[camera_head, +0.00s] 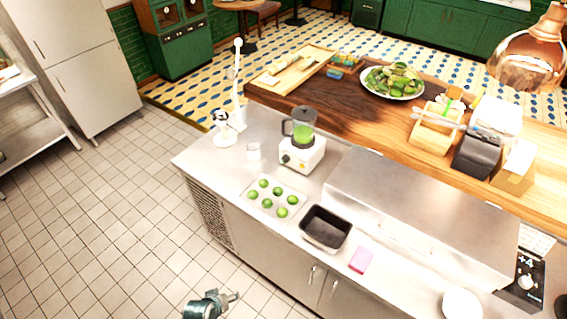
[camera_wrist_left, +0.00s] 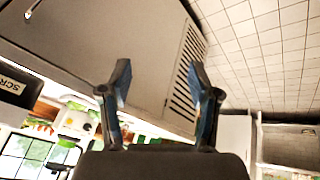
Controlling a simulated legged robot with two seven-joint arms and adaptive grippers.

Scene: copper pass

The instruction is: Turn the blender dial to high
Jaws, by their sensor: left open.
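The blender (camera_head: 302,150) stands on the steel counter, with a white base and a jug (camera_head: 302,131) holding something green. A small dark dial (camera_head: 286,158) shows on the front of its base, with a yellowish spot beside it; its setting is too small to read. My left gripper (camera_head: 234,296) is low over the tiled floor in front of the counter, well apart from the blender. In the left wrist view my left gripper (camera_wrist_left: 160,72) is open with nothing between its fingers, facing the cabinet front. My right gripper is not in view.
A tray of several limes (camera_head: 251,203), a black-lined metal pan (camera_head: 325,229) and a pink block (camera_head: 361,260) lie on the counter in front of the blender. A raised steel cover (camera_head: 410,205) is to the right.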

